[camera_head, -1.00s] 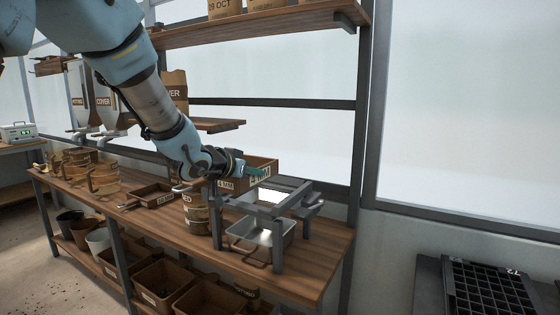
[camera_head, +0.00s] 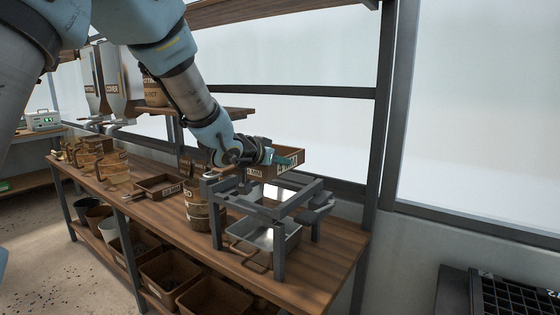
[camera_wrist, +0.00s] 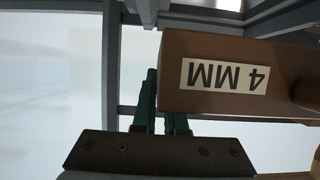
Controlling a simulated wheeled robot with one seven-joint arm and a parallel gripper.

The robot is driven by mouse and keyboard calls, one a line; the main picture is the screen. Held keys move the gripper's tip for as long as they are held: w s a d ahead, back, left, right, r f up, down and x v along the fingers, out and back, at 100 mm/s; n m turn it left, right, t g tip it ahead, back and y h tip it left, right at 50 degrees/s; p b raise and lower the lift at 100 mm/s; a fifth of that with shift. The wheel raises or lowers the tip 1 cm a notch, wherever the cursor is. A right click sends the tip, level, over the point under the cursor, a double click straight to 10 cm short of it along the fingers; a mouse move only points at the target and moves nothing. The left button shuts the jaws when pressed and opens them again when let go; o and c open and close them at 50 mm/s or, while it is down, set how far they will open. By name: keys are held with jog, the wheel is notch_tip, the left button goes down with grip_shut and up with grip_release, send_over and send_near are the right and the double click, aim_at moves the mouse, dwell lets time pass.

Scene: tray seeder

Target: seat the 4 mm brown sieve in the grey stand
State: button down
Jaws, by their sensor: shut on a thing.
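The brown sieve (camera_head: 300,157) is in the air above the back of the grey stand (camera_head: 268,212). In the wrist view its wall (camera_wrist: 215,100) carries a white label reading 4 MM, upside down. My gripper (camera_head: 288,160) is shut on the sieve, with its green fingers (camera_wrist: 160,105) at the sieve's edge; the exact grip is partly hidden. The stand is an open-topped frame on legs at the right end of the bench. The sieve is apart from the stand's top rails in the head view.
A metal tray (camera_head: 250,248) sits under the stand. A labelled brown pot (camera_head: 197,212) stands just left of it, and a brown sieve or box (camera_head: 158,188) lies farther left on the wooden bench (camera_head: 180,228). A shelf (camera_head: 215,113) and a dark post (camera_head: 385,110) stand behind.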

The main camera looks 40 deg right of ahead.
aim_at(289, 170)
jog(key=shift+w+d+f+b, duration=0.25)
jog(key=shift+d+f+b, duration=0.3)
jog(key=shift+d+f, duration=0.4)
jog(key=shift+w+d+f+b, duration=0.2)
jog(key=shift+d+f+b, duration=0.3)
jog(key=shift+d+f, duration=0.4)
jog(key=shift+f+b, duration=1.75)
jog(key=shift+f, duration=0.55)
jog(key=shift+a+f+b, duration=0.15)
jog(key=shift+f+b, duration=0.25)
jog(key=c, duration=0.9)
grip_release()
jog(key=shift+s, duration=0.1)
jog(key=shift+f, duration=0.1)
jog(key=v, duration=0.5)
jog(key=b+v, duration=0.1)
jog(key=v, duration=0.4)
jog(key=shift+a+r+b, duration=0.3)
jog(key=shift+a, duration=0.05)
